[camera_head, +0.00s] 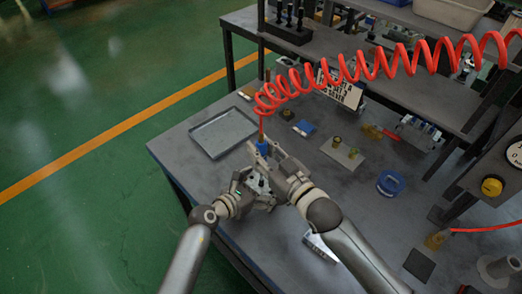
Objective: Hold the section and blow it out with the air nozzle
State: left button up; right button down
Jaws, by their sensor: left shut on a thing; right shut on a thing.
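My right gripper (268,156) is shut on the air nozzle (262,145), whose blue body stands up between the fingers. The red coiled hose runs up from it. My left gripper (246,190) is just below, shut on the section (258,183), a small grey metal block held above the table's near edge. The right gripper and its wrist partly cover the section. The nozzle tip is hidden, so I cannot tell whether it touches the section.
The red coiled hose (375,64) stretches across above the grey table (185,150). An empty metal tray (222,132) lies to the left. A plate with small fittings (342,151), a blue tape roll (390,183) and a valve block (418,132) lie right. Shelves stand behind.

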aim_at(261, 132)
jog(key=shift+r, duration=3.25)
pick_arm(q)
jog(key=o, duration=1)
jog(key=shift+a, duration=0.1)
